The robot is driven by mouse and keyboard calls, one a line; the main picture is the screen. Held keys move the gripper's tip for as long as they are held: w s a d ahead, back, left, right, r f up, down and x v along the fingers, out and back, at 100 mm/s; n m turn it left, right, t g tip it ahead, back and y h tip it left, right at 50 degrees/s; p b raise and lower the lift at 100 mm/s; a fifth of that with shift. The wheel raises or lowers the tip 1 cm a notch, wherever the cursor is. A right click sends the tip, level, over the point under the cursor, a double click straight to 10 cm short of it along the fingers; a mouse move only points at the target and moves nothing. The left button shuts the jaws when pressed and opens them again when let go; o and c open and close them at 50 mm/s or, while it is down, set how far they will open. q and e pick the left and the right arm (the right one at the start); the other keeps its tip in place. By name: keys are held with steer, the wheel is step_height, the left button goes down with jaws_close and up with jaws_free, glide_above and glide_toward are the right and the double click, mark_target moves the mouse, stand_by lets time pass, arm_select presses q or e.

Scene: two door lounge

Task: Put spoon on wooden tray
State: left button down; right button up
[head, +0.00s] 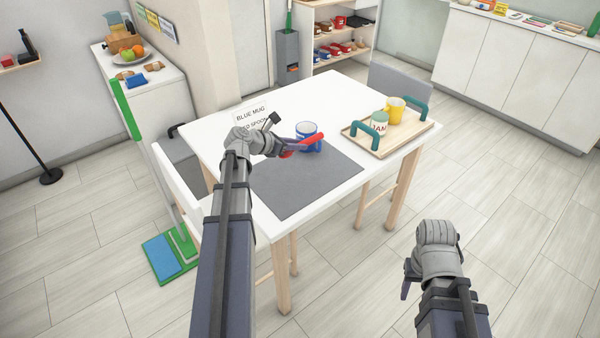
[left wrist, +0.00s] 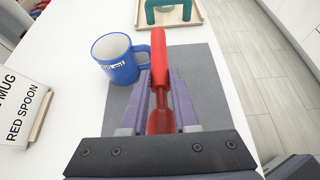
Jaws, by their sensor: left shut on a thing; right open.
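A red spoon (head: 312,141) is held in my left gripper (head: 288,148) over the grey mat on the white table. In the left wrist view the red spoon (left wrist: 158,70) lies between the two purple fingers (left wrist: 161,95), its handle pointing away. The wooden tray (head: 404,138) with green handles sits at the table's right end, holding a jar labelled JAM (head: 380,124) and a yellow mug (head: 396,110). Its near edge also shows in the left wrist view (left wrist: 196,18). My right gripper (head: 407,282) is open and empty, low in front of the table.
A blue mug (head: 305,132) stands on the grey mat (head: 300,185), close beside the held spoon. A sign reading BLUE MUG, RED SPOON (head: 251,115) stands at the table's left. The tray's front part is bare. A grey chair (head: 400,82) is behind the table.

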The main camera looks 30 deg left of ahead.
arm_select(q)
steer(key=shift+f+b, duration=4.75)
steer(key=shift+f, duration=0.2)
steer(key=shift+f, duration=0.15)
steer(key=c, duration=0.7)
jaws_free()
